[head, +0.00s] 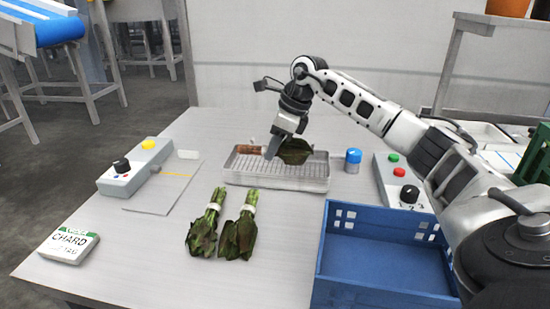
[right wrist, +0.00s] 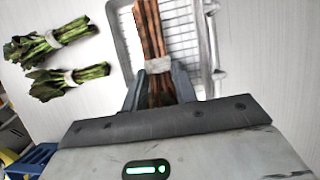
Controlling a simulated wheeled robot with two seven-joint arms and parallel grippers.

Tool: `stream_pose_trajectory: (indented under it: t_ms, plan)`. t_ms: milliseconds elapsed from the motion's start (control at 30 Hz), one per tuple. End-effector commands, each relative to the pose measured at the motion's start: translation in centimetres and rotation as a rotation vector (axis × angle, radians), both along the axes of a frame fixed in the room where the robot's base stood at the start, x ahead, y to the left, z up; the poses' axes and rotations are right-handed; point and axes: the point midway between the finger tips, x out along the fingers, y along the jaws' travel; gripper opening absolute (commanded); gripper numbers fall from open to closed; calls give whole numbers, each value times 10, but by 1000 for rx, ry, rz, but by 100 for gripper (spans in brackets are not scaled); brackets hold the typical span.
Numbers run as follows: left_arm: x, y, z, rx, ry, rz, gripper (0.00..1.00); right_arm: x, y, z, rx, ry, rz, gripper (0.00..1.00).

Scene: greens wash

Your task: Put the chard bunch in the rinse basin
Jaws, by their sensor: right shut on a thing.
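The chard bunch (head: 295,152) has reddish stems and dark green leaves. My right gripper (head: 272,150) is shut on it, and its stems point left and its leaves right in the head view. In the right wrist view the bunch (right wrist: 150,30) lies between the fingers (right wrist: 158,88) near its pale band. The bunch is over the rinse basin (head: 277,183), a shallow metal tray with a wire rack, which also shows in the right wrist view (right wrist: 119,30). I cannot tell whether the bunch touches the rack. My left gripper is not in view.
Two green-stemmed, banded bunches (head: 205,225) (head: 240,230) lie in front of the basin. A blue crate (head: 385,282) stands at front right. A blue-capped jar (head: 353,160) and control boxes (head: 137,167) (head: 400,180) flank the basin. A CHARD label (head: 70,245) lies at front left.

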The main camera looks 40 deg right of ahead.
Motion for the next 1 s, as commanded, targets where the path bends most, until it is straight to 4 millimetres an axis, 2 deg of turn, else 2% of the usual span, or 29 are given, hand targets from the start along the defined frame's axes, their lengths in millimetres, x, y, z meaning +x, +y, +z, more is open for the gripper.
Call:
stream_pose_trajectory:
  t_ms: [67, 233, 600, 633, 700, 1000]
  plan:
    - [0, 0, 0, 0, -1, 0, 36, 1, -6, -9, 1, 4, -3, 5]
    - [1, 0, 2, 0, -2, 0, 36, 0, -5, -34, 1, 5, -1, 5]
    - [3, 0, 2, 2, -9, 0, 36, 1, -5, -40, 0, 1, -1, 5]
    - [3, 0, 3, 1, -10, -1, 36, 1, -5, -40, 0, 1, -1, 31]
    - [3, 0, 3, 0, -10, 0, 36, 1, -5, -39, 0, 1, -1, 50]
    - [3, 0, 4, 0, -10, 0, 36, 1, -5, -38, 0, 1, -1, 50]
